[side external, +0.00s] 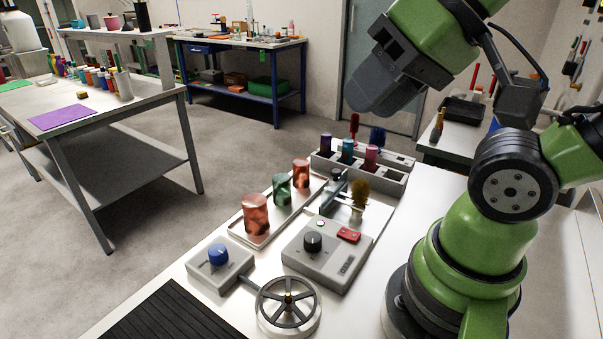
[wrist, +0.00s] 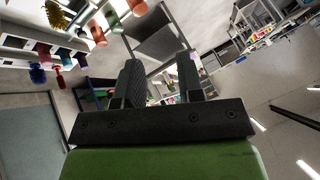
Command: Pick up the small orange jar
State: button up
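Two orange jars and a green jar (side external: 281,190) stand in a row on a shallow white tray (side external: 240,231). One orange jar (side external: 300,173) is at the far end, by the rack; the other orange jar (side external: 256,214) is at the near end and looks larger, though it is closer to the camera. In the wrist view, the rack-end orange jar (wrist: 95,31) and the other orange jar (wrist: 137,7) show at the top. My gripper (side external: 368,100) is raised above and right of the jars. Its two fingers are apart and empty in the wrist view (wrist: 160,76).
A grey rack (side external: 392,179) with coloured bottles and brushes stands behind the tray. A control box with a black knob (side external: 328,257), a blue-knob box (side external: 219,267) and a handwheel (side external: 287,307) occupy the bench front. Open floor lies left of the bench.

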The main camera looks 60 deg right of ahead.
jog(key=o, duration=0.7)
jog(key=shift+c, duration=0.2)
jog(key=m+g+h, duration=0.2)
jog(key=m+g, duration=0.1)
jog(key=m, duration=2.8)
send_over(305, 163)
jog(key=s, duration=0.2)
notch_tip(305, 163, down, 20)
jog(key=x, duration=0.4)
jog(key=shift+a+f, duration=0.1)
jog(key=shift+f, duration=0.05)
jog(key=shift+x, duration=2.8)
